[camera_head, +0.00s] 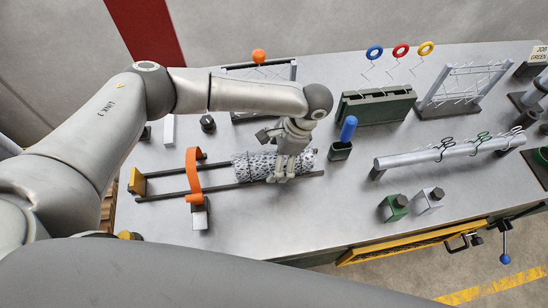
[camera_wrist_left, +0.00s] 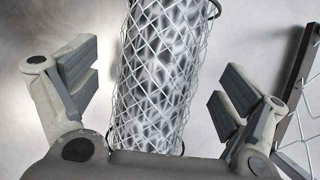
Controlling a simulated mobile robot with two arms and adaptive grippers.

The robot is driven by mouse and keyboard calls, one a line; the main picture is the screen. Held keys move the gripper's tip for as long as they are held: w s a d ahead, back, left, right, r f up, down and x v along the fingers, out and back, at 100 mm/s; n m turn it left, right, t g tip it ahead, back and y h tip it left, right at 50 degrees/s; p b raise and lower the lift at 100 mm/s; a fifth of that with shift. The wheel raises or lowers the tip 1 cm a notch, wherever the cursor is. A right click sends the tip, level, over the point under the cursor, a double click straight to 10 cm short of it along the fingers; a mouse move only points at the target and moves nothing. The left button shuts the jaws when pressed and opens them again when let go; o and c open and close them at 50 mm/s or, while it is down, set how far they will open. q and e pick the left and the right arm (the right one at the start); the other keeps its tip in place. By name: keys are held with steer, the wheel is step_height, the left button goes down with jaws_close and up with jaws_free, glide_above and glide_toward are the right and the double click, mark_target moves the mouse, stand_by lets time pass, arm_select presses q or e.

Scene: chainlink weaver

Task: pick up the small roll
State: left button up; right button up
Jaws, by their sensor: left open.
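The small roll, a cylinder of grey chain-link mesh (camera_head: 252,166), lies across two dark rails (camera_head: 158,195) on the table. In the left wrist view the roll (camera_wrist_left: 158,75) runs lengthwise between my finger pads, with a gap on both sides. My left gripper (camera_head: 284,163) is open above the right part of the roll and hides some of it. It also shows in the left wrist view (camera_wrist_left: 155,88), with its fingers spread wide. I cannot tell its exact height above the roll. My right gripper is not in view.
An orange strap (camera_head: 193,172) arches over the rails left of the roll. A blue-handled tool (camera_head: 348,130) stands in a dark holder close right of my gripper. A green block (camera_head: 376,107) and a silver bar (camera_head: 455,152) lie farther right. The front table middle is clear.

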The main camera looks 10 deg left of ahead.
arm_select(q)
steer(key=shift+s+a+f, duration=0.15)
steer(key=shift+a+f, duration=0.1)
steer(key=shift+f, duration=0.4)
steer(key=c, duration=1.4)
steer(key=shift+r, duration=0.1)
steer(key=shift+c, duration=0.2)
